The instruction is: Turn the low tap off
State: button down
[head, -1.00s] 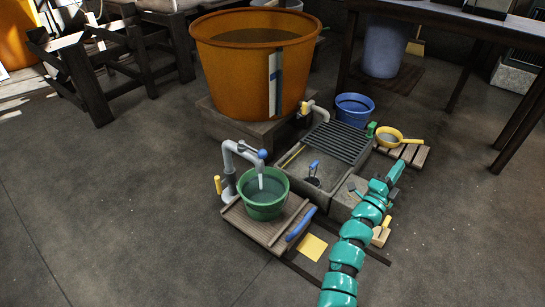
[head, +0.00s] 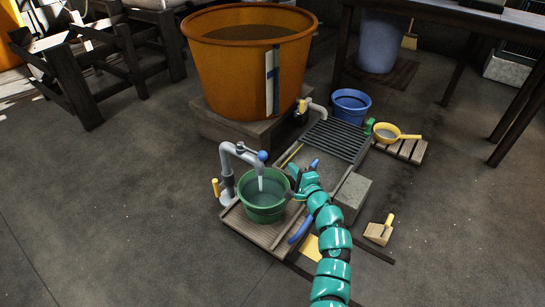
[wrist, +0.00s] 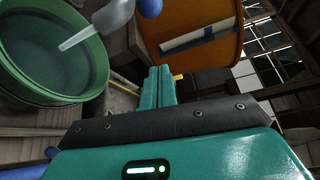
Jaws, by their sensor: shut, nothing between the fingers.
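The low tap is a grey bent pipe (head: 228,165) with a blue ball-ended handle (head: 262,155) at its top, standing at the left of the wooden stand. A pale stream runs from its spout into a green bucket (head: 264,212) that holds water. In the wrist view the spout (wrist: 112,18) and part of the blue ball (wrist: 150,8) show at the top, above the bucket (wrist: 95,75). My gripper (head: 297,172) is just right of the bucket's rim, to the right of and lower than the handle. Its fingers are together and empty in the wrist view (wrist: 159,72).
A large orange tub (head: 250,60) with its own tap (head: 312,107) stands behind. A stone sink with a dark grate (head: 337,138), a blue basin (head: 351,104) and a yellow pan (head: 388,133) are at the right. A wooden-block brush (head: 379,231) lies on the floor.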

aim_at(252, 150)
dwell(0.4)
jog(key=w+a+b, duration=0.5)
jog(key=w+a, duration=0.1)
jog(key=a, duration=0.1)
jog(key=shift+w, duration=0.2)
dwell(0.9)
jog(key=shift+r, duration=0.1)
